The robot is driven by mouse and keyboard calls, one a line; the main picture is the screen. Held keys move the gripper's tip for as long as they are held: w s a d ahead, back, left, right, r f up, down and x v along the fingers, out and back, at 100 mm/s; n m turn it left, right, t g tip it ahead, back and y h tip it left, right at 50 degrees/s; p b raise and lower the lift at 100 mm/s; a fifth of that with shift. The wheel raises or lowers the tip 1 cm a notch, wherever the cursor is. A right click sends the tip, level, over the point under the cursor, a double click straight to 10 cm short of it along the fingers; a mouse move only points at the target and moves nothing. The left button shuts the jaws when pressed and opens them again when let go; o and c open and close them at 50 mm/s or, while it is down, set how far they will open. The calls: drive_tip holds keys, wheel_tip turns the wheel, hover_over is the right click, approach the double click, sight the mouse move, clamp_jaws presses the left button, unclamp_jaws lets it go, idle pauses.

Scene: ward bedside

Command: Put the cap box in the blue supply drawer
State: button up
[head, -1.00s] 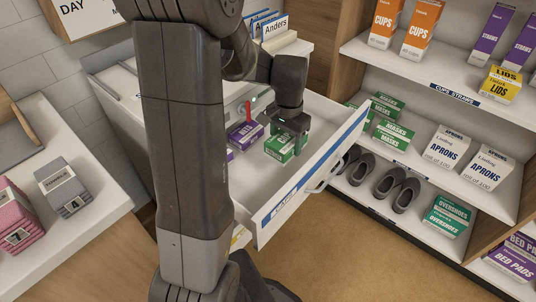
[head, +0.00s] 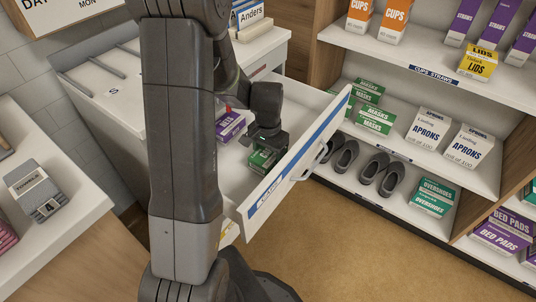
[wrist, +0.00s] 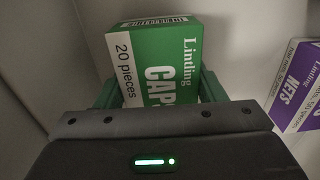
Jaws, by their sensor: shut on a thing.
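The cap box (head: 261,161) is green and white and sits inside the open supply drawer, close behind its front panel. In the wrist view the cap box (wrist: 155,60) shows its lettered faces between the green fingers. My gripper (head: 265,145) is shut on it from above; it also shows in the wrist view (wrist: 158,90). The blue supply drawer (head: 300,155) is pulled out, with a blue label strip along its white front. The front panel hides part of the box's lower edge, and I cannot tell whether the box touches the drawer floor.
A purple nets box (head: 229,127) lies in the drawer left of the cap box; it also shows in the wrist view (wrist: 298,85). A shelf unit with masks (head: 375,120), aprons (head: 428,133) and dark overshoes (head: 393,180) stands right. A counter with a grey box (head: 40,190) is left.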

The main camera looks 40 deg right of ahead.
sight(268, 151)
drive_tip(key=shift+f, duration=0.25)
drive_tip(key=o, duration=1)
drive_tip(key=shift+r, duration=0.1)
wheel_tip(268, 151, up, 12)
drive_tip(key=p, duration=0.2)
drive_tip(key=shift+r, duration=0.15)
